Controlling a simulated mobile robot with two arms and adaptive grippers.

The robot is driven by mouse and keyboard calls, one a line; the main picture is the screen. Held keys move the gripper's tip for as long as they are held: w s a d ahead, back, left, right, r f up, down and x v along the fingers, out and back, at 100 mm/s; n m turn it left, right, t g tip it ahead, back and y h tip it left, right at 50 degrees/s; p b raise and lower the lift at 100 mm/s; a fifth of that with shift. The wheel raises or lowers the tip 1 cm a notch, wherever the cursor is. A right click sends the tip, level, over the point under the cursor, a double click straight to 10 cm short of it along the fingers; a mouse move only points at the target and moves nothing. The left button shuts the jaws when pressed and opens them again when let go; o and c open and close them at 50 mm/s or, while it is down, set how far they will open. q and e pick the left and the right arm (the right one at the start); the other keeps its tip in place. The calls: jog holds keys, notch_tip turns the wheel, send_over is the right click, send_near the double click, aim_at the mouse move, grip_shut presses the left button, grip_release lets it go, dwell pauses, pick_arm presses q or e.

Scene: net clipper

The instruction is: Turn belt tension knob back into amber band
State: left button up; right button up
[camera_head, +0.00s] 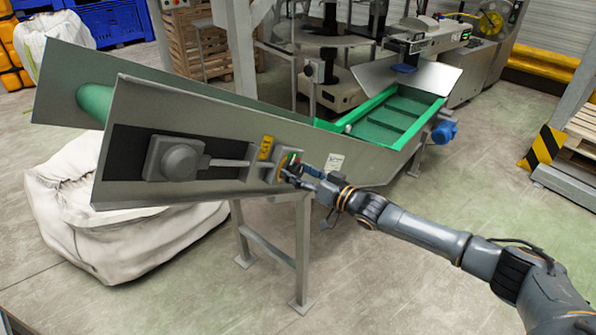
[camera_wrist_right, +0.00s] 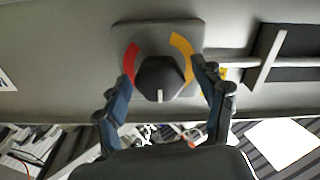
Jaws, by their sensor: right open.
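The belt tension knob (camera_wrist_right: 160,78) is dark and round, on a grey square plate (camera_wrist_right: 188,28) on the conveyor's side. In the right wrist view its white pointer mark points straight down, away from both visible bands. A red band (camera_wrist_right: 130,60) curves at its left and an amber band (camera_wrist_right: 182,47) at its upper right. My right gripper (camera_wrist_right: 163,76) is open, with one finger on each side of the knob; contact is unclear. In the head view my right gripper (camera_head: 297,172) is at the plate and partly covers the knob. My left gripper is out of view.
The conveyor's metal side panel (camera_head: 225,125) carries a grey box (camera_head: 175,158) with a bar, and a yellow label (camera_head: 265,148). Conveyor legs (camera_head: 302,250) stand below. A white sack (camera_head: 120,215) lies at the left. The floor (camera_head: 400,290) at the front is clear.

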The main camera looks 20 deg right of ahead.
jog(key=c, duration=1.2)
jog(key=shift+o, duration=0.2)
jog(key=shift+n, duration=0.3)
jog(key=n, duration=0.3)
jog(key=shift+n+b, duration=0.3)
jog(key=shift+b, duration=0.1)
jog(key=n, duration=0.5)
jog(key=shift+b, duration=0.35)
jog(key=n+b, duration=0.1)
jog(key=n, duration=0.5)
jog(key=shift+a+f, duration=0.1)
jog(key=shift+n+b, duration=0.4)
jog(key=shift+n, duration=1.8)
